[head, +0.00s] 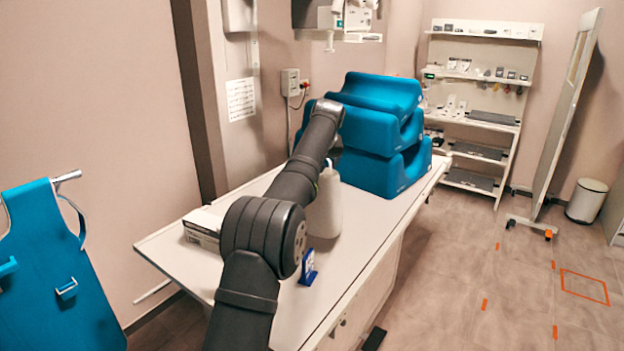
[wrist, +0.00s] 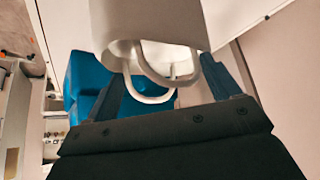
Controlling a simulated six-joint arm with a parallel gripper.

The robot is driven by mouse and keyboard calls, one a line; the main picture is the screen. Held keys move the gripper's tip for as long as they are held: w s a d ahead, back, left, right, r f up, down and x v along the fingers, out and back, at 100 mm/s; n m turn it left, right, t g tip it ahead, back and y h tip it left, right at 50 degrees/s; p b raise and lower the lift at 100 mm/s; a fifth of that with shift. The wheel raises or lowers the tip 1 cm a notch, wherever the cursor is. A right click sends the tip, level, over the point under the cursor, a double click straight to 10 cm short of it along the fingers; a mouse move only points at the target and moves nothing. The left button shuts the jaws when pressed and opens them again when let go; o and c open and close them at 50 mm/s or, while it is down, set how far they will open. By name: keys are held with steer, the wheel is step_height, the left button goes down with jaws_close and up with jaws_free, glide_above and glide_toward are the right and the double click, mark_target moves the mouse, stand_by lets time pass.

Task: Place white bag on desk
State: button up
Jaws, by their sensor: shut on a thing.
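The white bag (head: 326,208) is upright over the white desk (head: 255,270), partly hidden behind my arm in the head view. I cannot tell whether its base touches the desk top. In the wrist view the bag (wrist: 150,22) fills the top middle, and its looped handles reach between my fingers. My gripper (wrist: 165,90) is shut on the bag's handles. In the head view my gripper (head: 332,158) is mostly hidden by my arm, just above the bag.
Stacked blue cushions (head: 385,140) stand on the desk behind the bag. A white box (head: 203,228) lies at the left, and a small blue item (head: 308,267) stands nearer the front. The desk's near part is mostly clear. A wall stands along the left.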

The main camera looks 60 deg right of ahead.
steer(key=shift+w+d+f, duration=0.1)
steer(key=shift+w+f, duration=0.25)
steer(key=shift+w, duration=0.2)
steer(key=shift+w+f, duration=0.35)
steer(key=shift+w, duration=0.2)
steer(key=shift+f, duration=1.8)
steer(key=o, duration=1.5)
steer(key=shift+f, duration=0.1)
steer(key=v, duration=1.6)
steer(key=shift+a, duration=0.45)
steer(key=shift+s+a+r, duration=0.1)
steer(key=shift+s+r, duration=0.05)
steer(key=shift+r, duration=0.05)
steer(key=shift+c, duration=0.4)
steer(key=shift+a+r, duration=0.1)
steer(key=c, duration=0.4)
steer(key=shift+s, duration=0.1)
steer(key=c, duration=0.9)
